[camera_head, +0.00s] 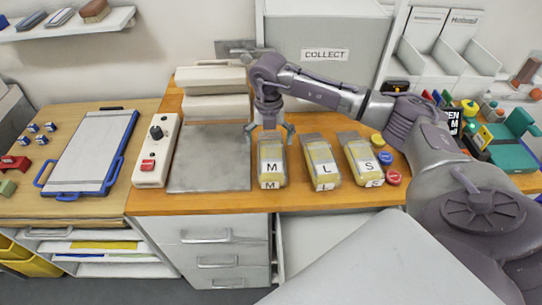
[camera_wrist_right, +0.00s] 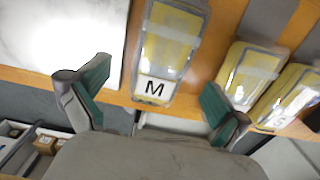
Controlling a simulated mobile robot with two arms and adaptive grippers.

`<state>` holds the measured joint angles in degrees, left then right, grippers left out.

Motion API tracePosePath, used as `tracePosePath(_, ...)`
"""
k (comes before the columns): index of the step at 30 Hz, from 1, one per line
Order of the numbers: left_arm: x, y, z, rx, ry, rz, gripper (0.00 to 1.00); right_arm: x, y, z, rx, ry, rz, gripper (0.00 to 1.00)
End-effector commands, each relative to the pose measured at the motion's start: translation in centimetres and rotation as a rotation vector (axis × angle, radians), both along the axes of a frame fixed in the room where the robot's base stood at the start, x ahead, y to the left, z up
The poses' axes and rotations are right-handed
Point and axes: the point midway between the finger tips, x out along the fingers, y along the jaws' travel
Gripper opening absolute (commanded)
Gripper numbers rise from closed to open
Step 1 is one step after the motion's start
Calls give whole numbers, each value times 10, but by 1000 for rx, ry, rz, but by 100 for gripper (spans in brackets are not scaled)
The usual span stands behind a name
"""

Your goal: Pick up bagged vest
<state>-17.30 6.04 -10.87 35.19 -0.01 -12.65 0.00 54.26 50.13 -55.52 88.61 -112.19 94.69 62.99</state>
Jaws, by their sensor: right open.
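Three bagged yellow vests lie in a row on the wooden counter, labelled M (camera_head: 272,153), L (camera_head: 320,158) and S (camera_head: 362,154). My right gripper (camera_head: 270,132) is open and empty above the far end of the M vest. In the right wrist view the M vest (camera_wrist_right: 170,50) lies ahead between the two open fingers (camera_wrist_right: 150,100), apart from them. The other two bagged vests show in that view to the right, the nearer one (camera_wrist_right: 250,70) beside the M vest. My left gripper is not in view.
A grey metal plate (camera_head: 210,165) and a control box with a red button (camera_head: 155,150) lie left of the vests. Red and yellow round items (camera_head: 385,158) sit to the right. A box marked COLLECT (camera_head: 325,30) stands behind. Drawers (camera_head: 218,255) are below the counter.

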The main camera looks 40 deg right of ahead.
Motion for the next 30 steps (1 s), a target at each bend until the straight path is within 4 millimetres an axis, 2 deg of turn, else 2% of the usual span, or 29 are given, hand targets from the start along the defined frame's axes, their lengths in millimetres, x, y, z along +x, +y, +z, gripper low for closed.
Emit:
tracePosePath(5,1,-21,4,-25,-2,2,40,0,0,-13,0,0,1,100)
tracePosePath(9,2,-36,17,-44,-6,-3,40,-4,0,-25,0,6,1,100)
tracePosePath(12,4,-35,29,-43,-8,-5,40,-5,0,-41,0,5,-1,100)
tracePosePath(16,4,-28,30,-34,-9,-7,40,-4,0,-59,1,2,1,100)
tracePosePath(25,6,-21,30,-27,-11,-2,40,-4,0,-65,-1,-1,1,100)
tracePosePath(30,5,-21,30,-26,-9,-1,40,-4,0,-65,0,-1,1,72)
